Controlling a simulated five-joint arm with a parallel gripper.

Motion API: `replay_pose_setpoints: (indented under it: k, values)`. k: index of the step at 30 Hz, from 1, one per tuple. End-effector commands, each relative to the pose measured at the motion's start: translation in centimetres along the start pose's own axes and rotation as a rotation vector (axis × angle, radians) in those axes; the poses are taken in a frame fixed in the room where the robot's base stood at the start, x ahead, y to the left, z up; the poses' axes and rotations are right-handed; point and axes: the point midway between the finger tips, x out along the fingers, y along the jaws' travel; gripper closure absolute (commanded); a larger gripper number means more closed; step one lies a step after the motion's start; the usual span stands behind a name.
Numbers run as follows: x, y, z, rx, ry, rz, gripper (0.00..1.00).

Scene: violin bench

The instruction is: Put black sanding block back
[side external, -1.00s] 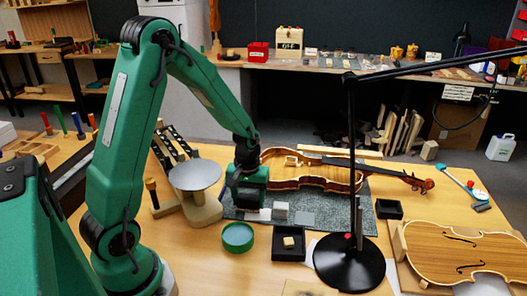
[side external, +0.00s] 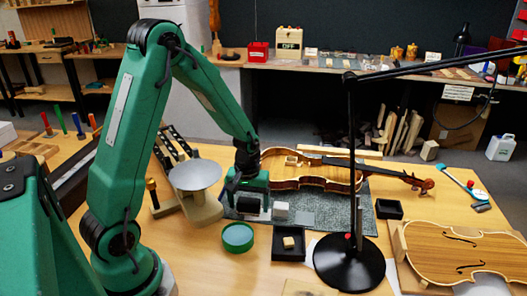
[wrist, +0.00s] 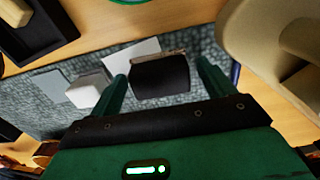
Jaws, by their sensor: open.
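The black sanding block (side external: 248,204) is low at the grey mat (side external: 345,215), near its left end. In the wrist view the block (wrist: 160,77) lies between my two fingers, with a thin brownish edge along its upper side. My gripper (side external: 247,207) is open around it, one finger on each side. In the wrist view small gaps show between the fingers (wrist: 164,85) and the block. I cannot tell whether its underside touches the mat.
A pale cube (side external: 281,210) and a grey sheet (side external: 303,218) lie just right. A black tray (side external: 275,257) holding a wooden piece, a green dish (side external: 238,237) and a lamp base (side external: 349,268) stand in front. A round-topped stand (side external: 195,175) is close left; a violin body (side external: 310,172) lies behind.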

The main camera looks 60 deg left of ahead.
Motion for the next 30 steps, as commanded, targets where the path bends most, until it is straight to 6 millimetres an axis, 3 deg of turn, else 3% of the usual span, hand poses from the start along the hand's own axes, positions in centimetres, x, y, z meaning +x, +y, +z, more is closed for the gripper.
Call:
replay_pose_setpoints:
  k: [11,30]
  values:
    - [-1.8,0.0,-0.1,0.0,0.003,0.002,0.19]
    - [-10.8,0.0,0.0,0.0,0.002,0.001,0.19]
